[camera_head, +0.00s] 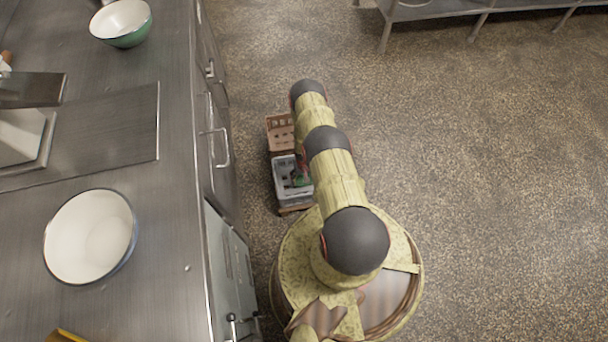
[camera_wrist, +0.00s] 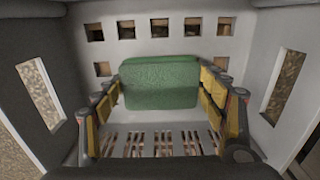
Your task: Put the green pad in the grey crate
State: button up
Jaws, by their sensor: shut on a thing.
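The green pad (camera_wrist: 160,83) is between the two fingers of my gripper (camera_wrist: 162,92) in the wrist view, with a finger against each side. My gripper is shut on it. The pad is inside the grey crate (camera_wrist: 185,29), whose walls with cut-out holes surround it and whose slatted floor shows below. I cannot tell whether the pad touches the floor. In the head view the grey crate (camera_head: 281,187) stands low beside my base, with a bit of the green pad (camera_head: 300,179) in it. My arm partly covers the crate there.
A brown crate (camera_head: 280,132) stands just beyond the grey one. A steel counter (camera_head: 170,210) with a white bowl (camera_head: 90,237) and a green bowl (camera_head: 122,24) runs along the left. The floor (camera_head: 480,190) to the right is clear up to a metal rack (camera_head: 440,12).

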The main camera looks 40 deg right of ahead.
jog(key=shift+f, duration=0.95)
jog(key=shift+f, duration=0.2)
jog(key=o, duration=1.3)
